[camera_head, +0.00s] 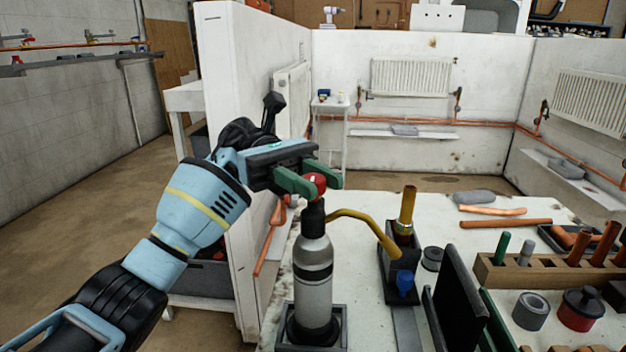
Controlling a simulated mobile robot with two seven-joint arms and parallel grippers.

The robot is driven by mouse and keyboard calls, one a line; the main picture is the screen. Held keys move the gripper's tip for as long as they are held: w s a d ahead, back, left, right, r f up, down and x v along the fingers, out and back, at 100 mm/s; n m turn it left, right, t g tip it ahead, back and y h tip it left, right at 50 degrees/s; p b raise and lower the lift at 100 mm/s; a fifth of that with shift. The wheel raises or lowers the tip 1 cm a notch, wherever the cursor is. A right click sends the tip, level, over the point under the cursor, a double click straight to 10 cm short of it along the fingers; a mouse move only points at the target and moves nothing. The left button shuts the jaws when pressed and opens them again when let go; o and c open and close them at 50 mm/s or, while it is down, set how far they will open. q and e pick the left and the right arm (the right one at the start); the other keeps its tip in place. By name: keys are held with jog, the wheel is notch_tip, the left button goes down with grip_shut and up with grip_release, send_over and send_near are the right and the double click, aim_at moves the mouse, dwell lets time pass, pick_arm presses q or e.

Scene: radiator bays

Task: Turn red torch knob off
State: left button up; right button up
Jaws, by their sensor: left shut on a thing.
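The torch is a grey metal cylinder (314,272) with a dark band, upright in a square dark holder (340,337) at the near left of the white workbench. A red knob (316,182) sits on its black top. My left gripper (321,183) has its green fingers on either side of the red knob and is shut on it. The fingers hide part of the knob. My right gripper is out of view.
The workbench (470,235) carries copper pipes (505,223), a wooden rack (500,273) of tools, a red-and-black tin (582,308) and a dark upright panel (458,300). A white partition wall (250,100) stands close behind my left arm.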

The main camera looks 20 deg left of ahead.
aim_at(306, 177)
pick_arm(q)
jog(key=o, duration=0.9)
jog(key=shift+o, duration=0.2)
jog(key=v, duration=0.5)
jog(key=shift+w+a+b, duration=0.1)
jog(key=shift+a+b, duration=0.05)
jog(key=shift+b, duration=0.25)
jog(key=shift+b+v, duration=0.7)
jog(key=shift+v, duration=0.55)
